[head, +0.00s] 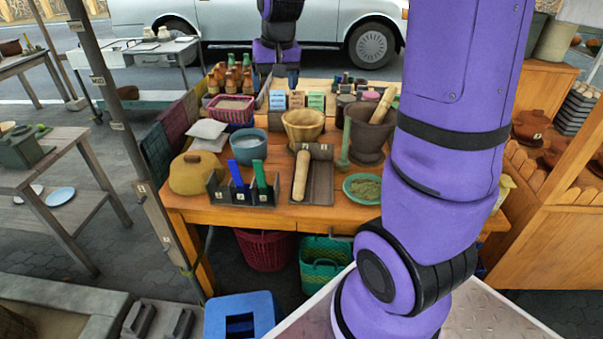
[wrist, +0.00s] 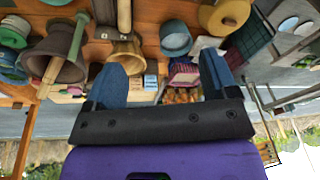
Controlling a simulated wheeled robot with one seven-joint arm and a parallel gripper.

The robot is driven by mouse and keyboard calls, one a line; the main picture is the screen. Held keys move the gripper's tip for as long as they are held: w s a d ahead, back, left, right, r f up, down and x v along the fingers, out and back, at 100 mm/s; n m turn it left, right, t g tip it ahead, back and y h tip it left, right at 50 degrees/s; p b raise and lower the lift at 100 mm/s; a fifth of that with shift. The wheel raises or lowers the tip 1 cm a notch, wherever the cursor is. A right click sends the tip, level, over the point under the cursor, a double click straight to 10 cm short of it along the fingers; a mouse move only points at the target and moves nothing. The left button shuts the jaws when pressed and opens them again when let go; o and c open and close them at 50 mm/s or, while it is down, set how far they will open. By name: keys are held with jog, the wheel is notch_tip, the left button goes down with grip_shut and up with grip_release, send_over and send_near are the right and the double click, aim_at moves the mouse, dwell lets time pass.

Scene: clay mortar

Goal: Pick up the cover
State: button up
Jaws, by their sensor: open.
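The cover looks to be the mustard-brown dome with a small knob (head: 198,175), on the front left of the wooden table. It also shows at the upper right of the wrist view (wrist: 226,16). My gripper (head: 280,80) is at the far back edge of the table, beyond the packets and well away from the dome. In the wrist view its two blue fingers (wrist: 163,75) are spread apart with nothing between them. In the head view the fingertips are small and hard to make out.
Beside the dome are a blue-grey bowl (head: 248,147) and a rack with blue and green handles (head: 243,190). White sacks (head: 208,132) and a pink basket (head: 231,110) stand behind it. Mortars (head: 303,126) and bottles (head: 230,80) crowd the table. My arm hides part of the right side.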

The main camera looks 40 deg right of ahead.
jog(key=w+d+f+m+g, duration=0.1)
jog(key=w+d+f, duration=0.3)
jog(key=f, duration=0.3)
jog(key=w+d+f+m, duration=0.1)
jog(key=w+d+f, duration=0.3)
jog(key=d+f, duration=0.15)
jog(key=m+g, duration=0.2)
send_over(302, 167)
notch_tip(302, 167, down, 17)
jog(key=shift+f, duration=0.15)
notch_tip(302, 167, down, 6)
jog(key=shift+r, duration=0.2)
jog(key=shift+a+f, duration=0.15)
jog(key=shift+f, duration=2.6)
jog(key=c, duration=1.2)
jog(key=shift+r, duration=0.15)
